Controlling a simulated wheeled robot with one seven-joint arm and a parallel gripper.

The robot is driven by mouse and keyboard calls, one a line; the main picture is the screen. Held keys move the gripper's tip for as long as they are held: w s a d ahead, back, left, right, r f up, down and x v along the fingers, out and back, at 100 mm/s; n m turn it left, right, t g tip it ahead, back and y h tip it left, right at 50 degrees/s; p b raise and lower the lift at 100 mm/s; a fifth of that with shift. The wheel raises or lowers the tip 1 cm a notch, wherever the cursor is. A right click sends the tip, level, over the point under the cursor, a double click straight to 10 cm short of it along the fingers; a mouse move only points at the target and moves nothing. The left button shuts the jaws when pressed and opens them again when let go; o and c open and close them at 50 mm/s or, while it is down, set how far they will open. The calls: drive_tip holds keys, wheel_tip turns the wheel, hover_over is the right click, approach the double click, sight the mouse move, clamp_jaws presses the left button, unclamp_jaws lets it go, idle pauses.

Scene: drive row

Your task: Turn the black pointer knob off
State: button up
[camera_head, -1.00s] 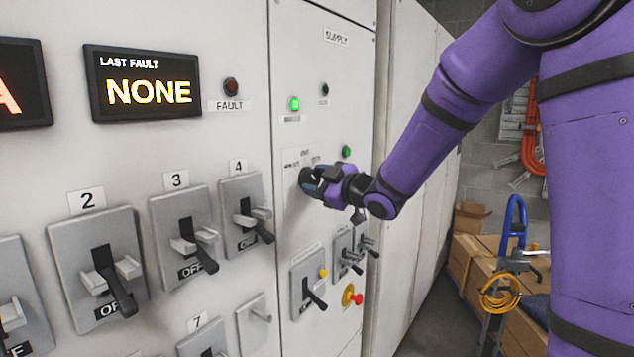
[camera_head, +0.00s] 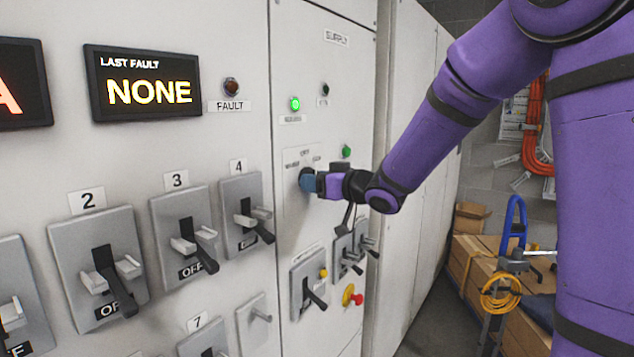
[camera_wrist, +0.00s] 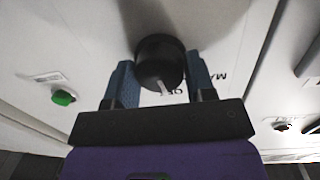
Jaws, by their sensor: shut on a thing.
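The black pointer knob (camera_wrist: 160,62) is round, with a pale pointer line, and sits on the white supply panel (camera_head: 325,90). In the wrist view its line points toward the partly hidden lettering below it. My gripper (camera_wrist: 163,80) has its two blue fingers on either side of the knob and is shut on it. In the head view my gripper (camera_head: 308,181) reaches the panel from the right and hides most of the knob. The labels around the knob are only partly readable.
A lit green lamp (camera_head: 295,104) is above the knob, and a green button (camera_head: 346,151) is to its upper right. Switch handles (camera_head: 314,298) and a red-and-yellow control (camera_head: 352,297) are below. Numbered breaker switches (camera_head: 248,222) stand to the left.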

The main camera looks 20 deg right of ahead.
drive_tip(key=shift+m, duration=0.6)
drive_tip(key=o, duration=0.9)
drive_tip(key=v, duration=1.1)
drive_tip(key=shift+w, duration=0.1)
drive_tip(key=shift+r, duration=0.1)
